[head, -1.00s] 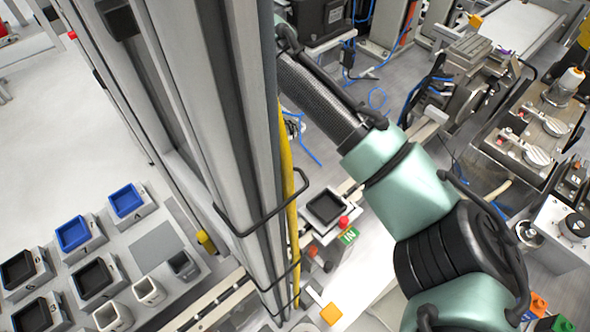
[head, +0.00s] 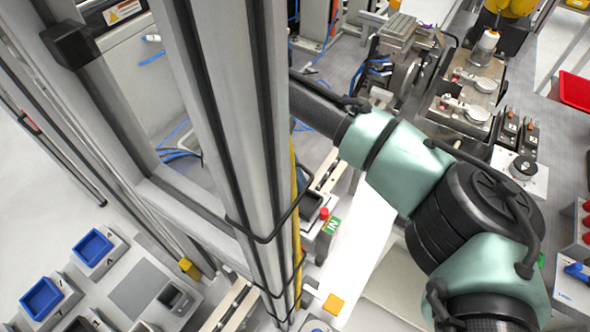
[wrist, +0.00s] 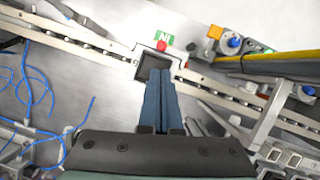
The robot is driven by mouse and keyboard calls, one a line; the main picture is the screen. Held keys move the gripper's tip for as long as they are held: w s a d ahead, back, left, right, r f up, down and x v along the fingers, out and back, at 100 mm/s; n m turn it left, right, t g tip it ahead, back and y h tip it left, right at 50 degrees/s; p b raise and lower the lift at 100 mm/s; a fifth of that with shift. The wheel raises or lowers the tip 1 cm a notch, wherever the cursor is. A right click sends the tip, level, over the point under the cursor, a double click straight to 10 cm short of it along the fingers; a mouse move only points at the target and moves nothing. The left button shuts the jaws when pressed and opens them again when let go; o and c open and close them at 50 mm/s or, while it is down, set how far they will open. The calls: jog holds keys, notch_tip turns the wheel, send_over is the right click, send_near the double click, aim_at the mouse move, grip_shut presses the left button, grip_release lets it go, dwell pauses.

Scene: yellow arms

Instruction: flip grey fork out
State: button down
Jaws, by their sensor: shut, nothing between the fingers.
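My gripper (wrist: 155,78) shows in the wrist view as two blue fingers pressed together, shut and empty. The fingertips overlap the dark square recess of the IN station (wrist: 139,65) in the picture; I cannot tell how far above it they are. I cannot make out a grey fork for certain in either view.
The IN station has a red button (wrist: 161,46) and a green IN sign (head: 332,226). A conveyor rail (wrist: 85,40) passes it. Blue cables (wrist: 65,112) lie at the wrist view's left. Blue bins (head: 41,298) stand at the head view's lower left.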

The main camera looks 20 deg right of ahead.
aim_at(321, 213)
jog(key=x, duration=0.6)
jog(key=shift+f+b, duration=0.2)
jog(key=shift+b, duration=0.1)
jog(key=shift+s, duration=0.1)
jog(key=shift+s+d+r+p, duration=0.1)
jog(key=shift+s+d+p, duration=0.65)
jog(key=shift+s+p, duration=0.15)
jog(key=shift+s+d, duration=0.15)
jog(key=shift+s, duration=0.05)
jog(key=p+v, duration=1)
